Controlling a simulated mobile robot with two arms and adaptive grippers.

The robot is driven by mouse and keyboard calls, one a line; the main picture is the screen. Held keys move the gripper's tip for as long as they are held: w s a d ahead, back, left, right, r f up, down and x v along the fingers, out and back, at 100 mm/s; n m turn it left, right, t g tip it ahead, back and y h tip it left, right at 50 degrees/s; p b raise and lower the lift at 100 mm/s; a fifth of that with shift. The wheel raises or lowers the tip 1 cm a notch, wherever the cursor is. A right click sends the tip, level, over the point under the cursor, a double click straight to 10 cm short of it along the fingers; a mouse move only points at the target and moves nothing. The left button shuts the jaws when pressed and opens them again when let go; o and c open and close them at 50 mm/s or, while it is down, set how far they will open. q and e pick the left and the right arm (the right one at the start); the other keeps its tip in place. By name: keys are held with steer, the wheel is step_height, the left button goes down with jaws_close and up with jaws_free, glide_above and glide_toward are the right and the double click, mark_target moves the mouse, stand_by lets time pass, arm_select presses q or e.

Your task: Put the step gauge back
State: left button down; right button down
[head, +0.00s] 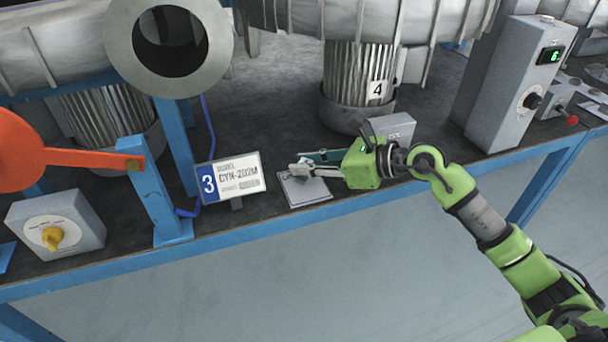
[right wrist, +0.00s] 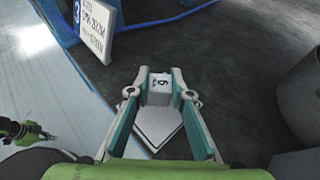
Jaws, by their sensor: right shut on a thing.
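My right gripper (right wrist: 160,80) is shut on the step gauge (right wrist: 159,94), a small light grey block with a dark mark on its face. In the right wrist view the gauge sits between both fingertips, over a pale flat plate (right wrist: 158,122) with a pointed near corner. I cannot tell whether the gauge touches the plate. In the head view the right gripper (head: 303,165) reaches in from the right over the plate (head: 305,191), and its fingers mostly hide the gauge. A small green arm part, likely my left gripper (right wrist: 28,131), shows at the left of the right wrist view; its jaws are unclear.
The sign numbered 3 (head: 229,183) stands just left of the plate. A grey box (head: 392,128) and the ribbed column marked 4 (head: 350,88) stand behind my right gripper. A blue post (head: 160,195) is further left. The bench's blue front edge (head: 262,222) runs close in front.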

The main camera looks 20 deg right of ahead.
steer(key=f, duration=0.3)
steer(key=shift+w+a+f, duration=0.2)
steer(key=shift+a+f, duration=0.05)
steer(key=shift+f, duration=0.05)
steer(key=shift+d, duration=0.1)
steer(key=shift+f, duration=0.1)
steer(key=c, duration=1.8)
jaws_free()
arm_select(q)
steer(key=shift+w+r, duration=0.1)
steer(key=shift+r, duration=0.35)
steer(key=shift+w+r, duration=0.1)
steer(key=shift+w, duration=0.05)
